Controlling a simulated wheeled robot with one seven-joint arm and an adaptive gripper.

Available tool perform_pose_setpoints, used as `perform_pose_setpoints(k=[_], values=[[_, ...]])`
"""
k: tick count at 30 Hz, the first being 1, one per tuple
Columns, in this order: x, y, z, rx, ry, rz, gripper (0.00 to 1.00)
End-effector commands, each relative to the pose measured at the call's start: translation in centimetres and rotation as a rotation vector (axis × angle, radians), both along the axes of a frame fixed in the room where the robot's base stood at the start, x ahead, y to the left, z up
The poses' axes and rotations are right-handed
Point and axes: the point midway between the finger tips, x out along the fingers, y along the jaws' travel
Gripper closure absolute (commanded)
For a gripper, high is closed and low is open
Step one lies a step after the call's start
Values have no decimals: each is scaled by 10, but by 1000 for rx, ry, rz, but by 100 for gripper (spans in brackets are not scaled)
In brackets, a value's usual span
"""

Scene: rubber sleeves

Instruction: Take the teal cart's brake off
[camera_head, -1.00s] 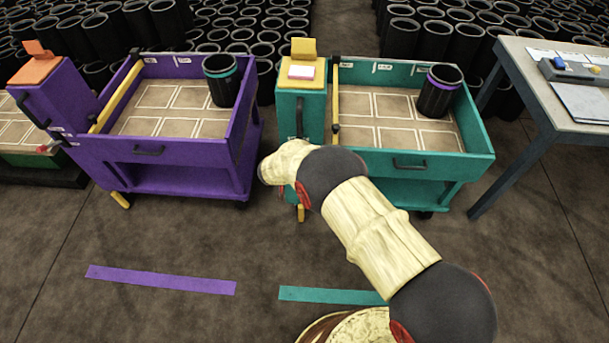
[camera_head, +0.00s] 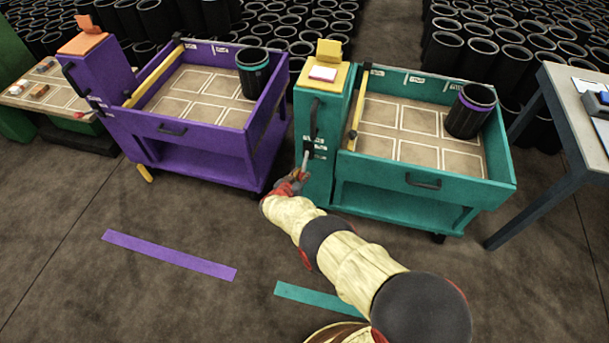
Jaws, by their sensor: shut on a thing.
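The teal cart (camera_head: 420,182) stands right of centre, with a tall teal post (camera_head: 318,135) at its left end. A short grey lever (camera_head: 306,158), apparently the brake lever, comes out of the dark plate below the post's black handle (camera_head: 313,117). My gripper (camera_head: 299,176) is at the lever's lower outer end and is shut on it. The fingers are small and partly hidden by my wrist, and they cover the lever's tip. The lever slants down from the plate.
A table (camera_head: 570,100) stands at the right. A teal floor strip (camera_head: 315,298) and a purple one (camera_head: 168,255) lie on clear floor in front.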

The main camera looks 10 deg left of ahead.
Motion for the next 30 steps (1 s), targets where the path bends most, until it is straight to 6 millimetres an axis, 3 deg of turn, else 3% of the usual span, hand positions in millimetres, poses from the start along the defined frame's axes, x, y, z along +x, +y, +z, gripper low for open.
perform_pose_setpoints(k=[11,12,21,30], values=[[0,1,-2,0,-1,2,100],[0,0,-2,-1,0,2,77],[0,0,-1,-1,-1,1,60],[0,0,0,-1,-2,1,60]])
